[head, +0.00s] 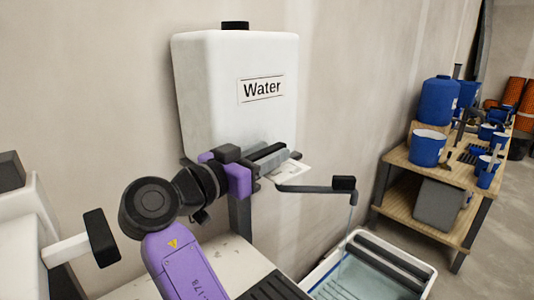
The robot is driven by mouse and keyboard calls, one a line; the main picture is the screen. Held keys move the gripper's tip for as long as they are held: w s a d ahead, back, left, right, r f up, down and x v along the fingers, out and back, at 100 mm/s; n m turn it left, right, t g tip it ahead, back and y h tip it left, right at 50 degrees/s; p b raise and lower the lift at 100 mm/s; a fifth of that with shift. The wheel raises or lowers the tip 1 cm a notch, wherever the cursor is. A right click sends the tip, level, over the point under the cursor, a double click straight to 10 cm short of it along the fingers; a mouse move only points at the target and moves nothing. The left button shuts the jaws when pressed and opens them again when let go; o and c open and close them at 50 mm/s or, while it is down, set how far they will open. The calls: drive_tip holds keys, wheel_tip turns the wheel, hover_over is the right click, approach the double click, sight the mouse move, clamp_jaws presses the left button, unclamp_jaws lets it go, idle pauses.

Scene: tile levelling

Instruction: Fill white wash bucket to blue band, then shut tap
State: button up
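A white tank (210,85) marked "Water" stands against the wall. A dark spout (310,189) reaches right from below it and ends in a black block (343,183). Pale bluish water (362,280) shows inside the bucket, beside dark rollers (392,258). My gripper (275,157) is in front of the tank's lower right part, left of the spout. Its fingertips are too small to tell their gap or contact.
A wooden two-tier bench (400,158) at the right holds blue buckets (427,147), a blue drum (439,98) and tools. A grey container (436,203) sits on its lower shelf. Orange rolls (513,92) stand at the back right. Free floor (490,255) lies right of the bench.

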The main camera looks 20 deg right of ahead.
sight(267, 150)
drive_tip(key=shift+r, duration=0.1)
wheel_tip(267, 150, up, 20)
drive_tip(key=p, duration=0.1)
idle(0.6)
